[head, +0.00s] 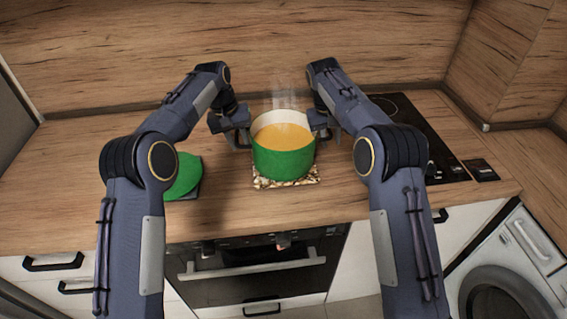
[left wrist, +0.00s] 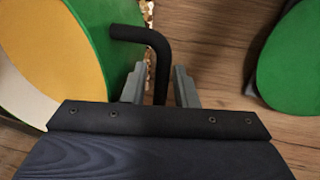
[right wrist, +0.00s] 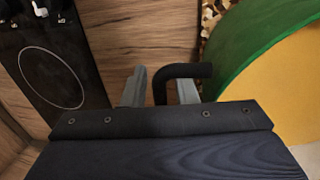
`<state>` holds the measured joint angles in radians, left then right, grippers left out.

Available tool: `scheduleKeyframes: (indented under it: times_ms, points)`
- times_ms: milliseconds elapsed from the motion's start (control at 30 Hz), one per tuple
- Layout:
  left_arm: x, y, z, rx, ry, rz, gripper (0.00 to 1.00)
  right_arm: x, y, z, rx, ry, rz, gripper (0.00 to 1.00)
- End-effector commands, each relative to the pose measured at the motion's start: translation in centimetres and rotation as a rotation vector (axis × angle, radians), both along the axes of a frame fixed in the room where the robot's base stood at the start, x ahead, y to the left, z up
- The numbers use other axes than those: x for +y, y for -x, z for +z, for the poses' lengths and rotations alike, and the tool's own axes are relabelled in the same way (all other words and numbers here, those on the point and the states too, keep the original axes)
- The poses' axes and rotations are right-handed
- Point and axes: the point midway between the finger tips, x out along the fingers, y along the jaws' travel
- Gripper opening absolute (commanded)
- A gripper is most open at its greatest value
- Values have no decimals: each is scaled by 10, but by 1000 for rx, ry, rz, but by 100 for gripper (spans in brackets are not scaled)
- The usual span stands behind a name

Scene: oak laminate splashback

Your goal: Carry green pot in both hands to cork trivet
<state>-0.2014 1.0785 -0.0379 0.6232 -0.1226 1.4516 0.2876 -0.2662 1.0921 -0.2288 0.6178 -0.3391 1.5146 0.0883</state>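The green pot (head: 284,160), filled with orange soup and steaming, stands upright on a mottled brown-and-cream trivet, seemingly the cork trivet (head: 300,182). The pot covers most of the trivet; its front edge shows. My left gripper (head: 238,132) is at the pot's left handle. In the left wrist view, its two fingers (left wrist: 159,88) stand apart on either side of the black handle (left wrist: 146,38), with small gaps. My right gripper (head: 322,128) is at the right handle. In the right wrist view, its fingers (right wrist: 161,90) likewise stand apart around the black handle (right wrist: 186,71).
A green round disc (head: 184,176) lies on a dark mat left of the pot, partly behind my left arm. A black hob (head: 415,118) is to the right, partly behind my right arm. The wooden counter (head: 70,165) is clear at the far left.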

Motion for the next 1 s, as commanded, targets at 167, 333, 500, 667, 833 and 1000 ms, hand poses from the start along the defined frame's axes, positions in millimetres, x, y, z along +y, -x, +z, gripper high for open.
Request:
scheduleKeyframes:
  times_ms: [167, 333, 500, 667, 833, 1000]
  points:
    - [0, 0, 1, 0, 0, 0, 32, 0, 0, 1, 0, 0, 0, 32]
    - [0, 0, 2, -1, 0, 0, 32, 0, 0, 1, 0, 0, 0, 32]
    - [4, -1, 22, -4, 1, 1, 32, 0, 0, 1, 0, 0, 0, 32]
    - [10, 0, 49, -3, 1, 1, 32, 0, 0, 1, 0, 0, 0, 32]
    - [13, 0, 68, -2, 0, 0, 32, 0, 0, 1, 0, 0, 0, 32]
    - [14, 1, 74, 0, 0, 0, 32, 2, -1, 13, -4, 0, 0, 32]
